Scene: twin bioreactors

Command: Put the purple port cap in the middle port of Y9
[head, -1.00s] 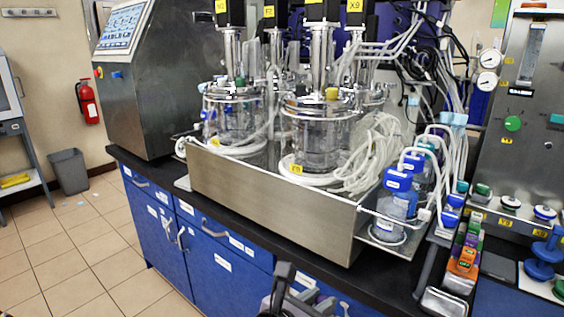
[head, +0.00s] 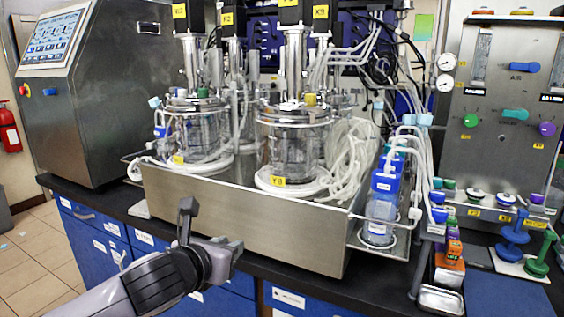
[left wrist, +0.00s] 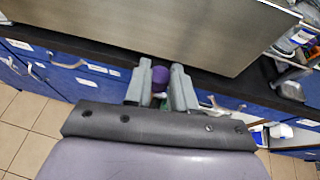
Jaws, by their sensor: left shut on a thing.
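My left gripper (head: 212,225) is in front of the steel tray, left of centre in the head view. In the left wrist view its fingers (left wrist: 161,70) are shut on the purple port cap (left wrist: 160,77). I cannot make out the cap in the head view. The front glass vessel (head: 292,147) has a yellow tag (head: 277,181) at its base; it appears to be Y9, but the small print is hard to read. Its metal lid (head: 294,113) carries an olive-yellow cap (head: 311,99). The middle port is not distinguishable. My right gripper is not in view.
A second vessel (head: 196,133) stands behind left in the same steel tray (head: 240,220). White tubing (head: 345,165) crowds the front vessel's right side. Blue-capped bottles (head: 383,190) stand right of the tray. A black bench edge (head: 110,212) runs along the front.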

